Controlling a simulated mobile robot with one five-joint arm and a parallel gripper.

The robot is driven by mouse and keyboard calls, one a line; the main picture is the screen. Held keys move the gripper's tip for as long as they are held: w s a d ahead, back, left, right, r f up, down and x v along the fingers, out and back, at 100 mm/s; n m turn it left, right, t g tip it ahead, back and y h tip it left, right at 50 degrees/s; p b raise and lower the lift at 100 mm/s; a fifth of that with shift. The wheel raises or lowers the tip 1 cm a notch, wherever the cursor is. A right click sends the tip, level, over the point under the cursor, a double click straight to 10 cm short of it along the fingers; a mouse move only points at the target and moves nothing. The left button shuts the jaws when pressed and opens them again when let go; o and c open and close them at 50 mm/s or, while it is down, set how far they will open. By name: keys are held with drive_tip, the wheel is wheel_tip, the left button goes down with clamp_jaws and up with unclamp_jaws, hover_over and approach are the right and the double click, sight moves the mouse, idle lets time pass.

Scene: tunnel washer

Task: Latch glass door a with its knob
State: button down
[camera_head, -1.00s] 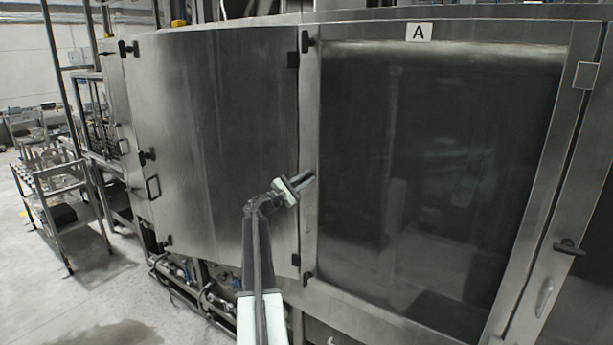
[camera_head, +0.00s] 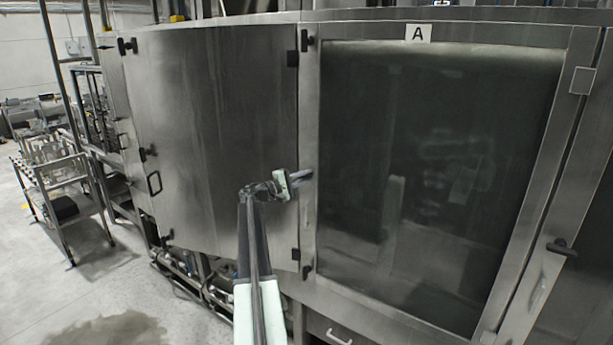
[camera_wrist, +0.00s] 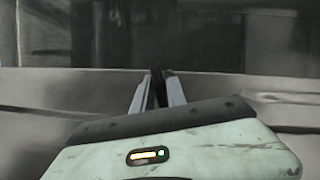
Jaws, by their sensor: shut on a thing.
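Glass door a (camera_head: 435,190) is a dark glass pane in a steel frame, with a label A (camera_head: 418,33) at its top. It looks flush with the washer front. My gripper (camera_head: 306,175) is at the left steel edge of this door, about mid-height. In the wrist view its two fingers (camera_wrist: 158,90) are shut on a thin dark piece (camera_wrist: 157,86), which looks like the door's knob. The gripper hides most of this knob in the head view. Dark latches also show on the same edge, an upper one (camera_head: 308,39) and a lower one (camera_head: 307,271).
A plain steel door (camera_head: 215,130) stands left of the glass door, with dark hinges on its right edge. A dark handle (camera_head: 562,247) sticks out at the right. A metal cart (camera_head: 60,190) stands at the far left. The floor (camera_head: 50,275) at lower left is clear.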

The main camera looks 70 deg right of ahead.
idle(0.3)
drive_tip(key=c, duration=1.5)
unclamp_jaws()
drive_tip(key=v, duration=0.7)
drive_tip(key=shift+w+a+b, duration=0.2)
drive_tip(key=shift+a+b, duration=0.1)
drive_tip(key=shift+b, duration=0.05)
drive_tip(key=shift+f, duration=0.1)
